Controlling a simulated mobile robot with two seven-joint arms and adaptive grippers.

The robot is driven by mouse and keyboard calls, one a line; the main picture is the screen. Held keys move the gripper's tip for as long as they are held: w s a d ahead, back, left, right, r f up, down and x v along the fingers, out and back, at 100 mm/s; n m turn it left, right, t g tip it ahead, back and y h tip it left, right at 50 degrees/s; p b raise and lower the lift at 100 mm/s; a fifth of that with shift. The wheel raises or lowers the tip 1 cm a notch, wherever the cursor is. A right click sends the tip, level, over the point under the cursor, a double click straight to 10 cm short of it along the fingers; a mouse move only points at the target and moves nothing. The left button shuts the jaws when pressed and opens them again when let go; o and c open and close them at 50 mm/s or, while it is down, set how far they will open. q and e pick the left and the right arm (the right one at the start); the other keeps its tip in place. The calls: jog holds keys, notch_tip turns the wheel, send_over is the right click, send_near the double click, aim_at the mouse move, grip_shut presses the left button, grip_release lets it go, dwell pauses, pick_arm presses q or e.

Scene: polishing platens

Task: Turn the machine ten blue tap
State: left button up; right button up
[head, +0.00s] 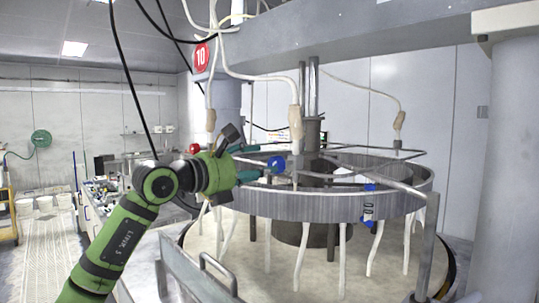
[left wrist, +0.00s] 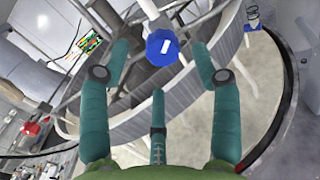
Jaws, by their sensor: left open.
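The round blue tap (head: 276,164) with a white mark sits at the near left rim of the ring-shaped machine, under the red number 10 sign (head: 201,57). It also shows in the left wrist view (left wrist: 163,47). My left gripper (head: 259,162) is open, its teal fingers pointing at the tap from the left. In the left wrist view two fingers lie left and right of the tap and the third is below it. The tap appears between or just beyond the fingertips; I cannot tell whether they touch. My right gripper is not in view.
The machine's grey ring (head: 330,205) carries pipes and hanging white hoses. Another blue part (head: 368,210) is on its right side. A red knob (head: 194,148) is behind my left wrist. A metal handle (head: 219,272) stands in front. The aisle at left has free floor.

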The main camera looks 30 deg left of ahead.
aim_at(272, 163)
pick_arm(q)
jog(key=p+x, duration=0.2)
jog(key=x, duration=0.2)
jog(key=shift+w+d, duration=0.15)
jog(key=shift+w, duration=0.1)
jog(key=shift+s, duration=0.1)
jog(key=c, duration=1.1)
